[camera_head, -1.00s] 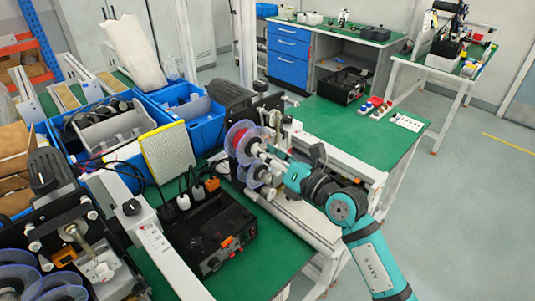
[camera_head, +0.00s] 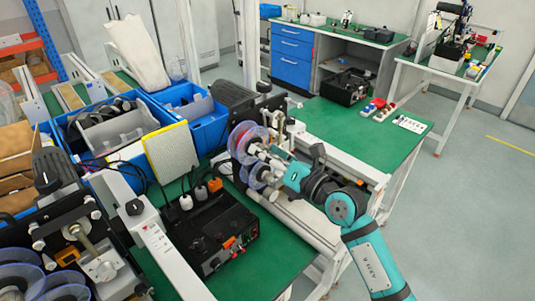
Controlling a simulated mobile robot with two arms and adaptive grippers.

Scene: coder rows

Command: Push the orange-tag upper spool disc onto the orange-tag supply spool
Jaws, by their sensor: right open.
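The upper spool disc (camera_head: 241,134) is clear and bluish with a red part near its hub. It stands upright on the front of the black coder machine, and a similar clear lower disc (camera_head: 254,180) is just below it. My right gripper (camera_head: 272,162) is right in front of the discs, its fingers at or near the upper disc's hub. Its jaws are open, but I cannot tell whether they touch the disc. The supply spool is not clearly separable behind the disc, and I cannot make out an orange tag. My left gripper is not in view.
A black control box (camera_head: 215,232) with plugs stands left of my right gripper on the green table. Blue bins (camera_head: 195,112) and a yellow-edged panel (camera_head: 171,150) are behind it. Another coder machine (camera_head: 75,235) fills the lower left.

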